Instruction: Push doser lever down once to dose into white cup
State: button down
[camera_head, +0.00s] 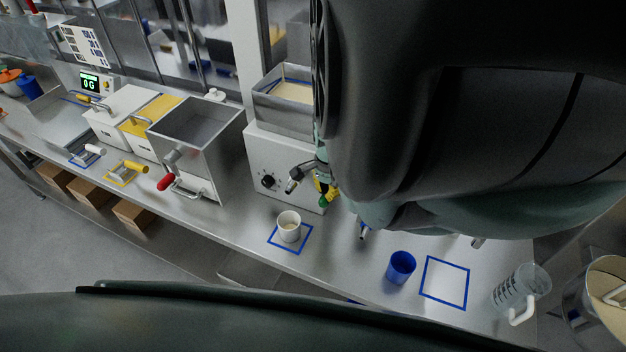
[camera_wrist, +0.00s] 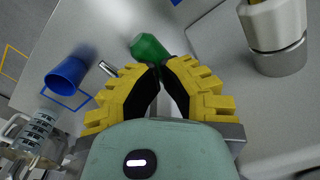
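The white cup (camera_head: 289,230) stands upright inside a blue square on the counter, with pale content showing inside. The doser (camera_head: 262,163) is a white box with a black dial and a metal spout (camera_head: 292,186) at its front. The lever's green knob (camera_head: 325,200) is at the right of the spout. My gripper (camera_wrist: 161,68) has yellow fingers with tips nearly together; the green knob (camera_wrist: 148,47) lies just beyond them. Whether they touch it I cannot tell. My arm hides the right part of the doser in the head view.
A blue cup (camera_head: 401,266) stands right of the white cup, beside an empty blue square (camera_head: 445,282). A clear jug (camera_head: 521,290) is at the far right. A metal bin with a red-handled lever (camera_head: 166,182) is on the left. A white and grey cylinder (camera_wrist: 277,42) is at the wrist view's upper right.

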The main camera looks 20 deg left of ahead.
notch_tip(320, 180, up, 8)
jog(key=p, duration=0.6)
jog(key=shift+a+f, duration=0.1)
jog(key=shift+f, duration=0.05)
notch_tip(320, 180, up, 5)
jog(key=p, duration=0.5)
jog(key=shift+w, duration=0.1)
